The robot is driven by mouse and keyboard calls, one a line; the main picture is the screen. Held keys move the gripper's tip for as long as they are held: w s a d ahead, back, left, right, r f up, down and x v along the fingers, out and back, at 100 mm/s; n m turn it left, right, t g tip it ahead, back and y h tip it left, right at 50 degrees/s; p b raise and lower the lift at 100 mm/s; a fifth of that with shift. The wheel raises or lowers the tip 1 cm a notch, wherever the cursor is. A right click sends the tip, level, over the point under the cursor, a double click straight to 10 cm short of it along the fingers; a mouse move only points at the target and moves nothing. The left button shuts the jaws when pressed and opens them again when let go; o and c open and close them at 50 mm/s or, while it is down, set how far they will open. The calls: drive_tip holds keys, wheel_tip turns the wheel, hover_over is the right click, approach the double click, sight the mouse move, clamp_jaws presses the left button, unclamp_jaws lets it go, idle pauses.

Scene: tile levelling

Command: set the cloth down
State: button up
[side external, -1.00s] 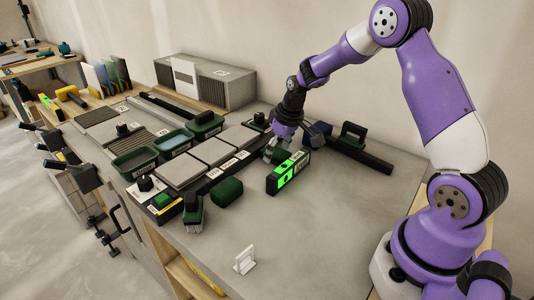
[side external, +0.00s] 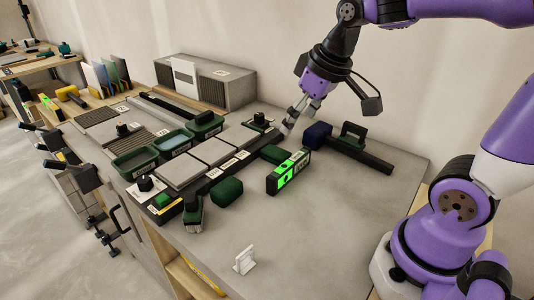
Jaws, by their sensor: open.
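A small dark green piece (side external: 275,153), which looks like the cloth, lies on the grey worktop between the tiles and the green-lit level (side external: 288,172). A second dark green, rounded lump (side external: 227,190) lies nearer the front, beside the brush; I cannot tell for certain which of the two is the cloth. My gripper (side external: 297,119) is open and empty, above and behind the first green piece and apart from it. Its fingers point down and to the left.
Light grey tiles (side external: 213,151) lie in a row at the left, with dark green trays (side external: 134,163) behind them. A brush (side external: 193,214) stands in front. A dark blue block (side external: 318,134) and black bar with handle (side external: 362,151) lie right of my gripper. The front right worktop is mostly clear.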

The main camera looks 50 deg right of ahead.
drive_tip(key=s+a+t, duration=0.1)
drive_tip(key=s+a, duration=0.2)
drive_tip(key=s, duration=0.3)
drive_tip(key=shift+s+a+f, duration=0.2)
drive_tip(key=shift+s+f, duration=0.2)
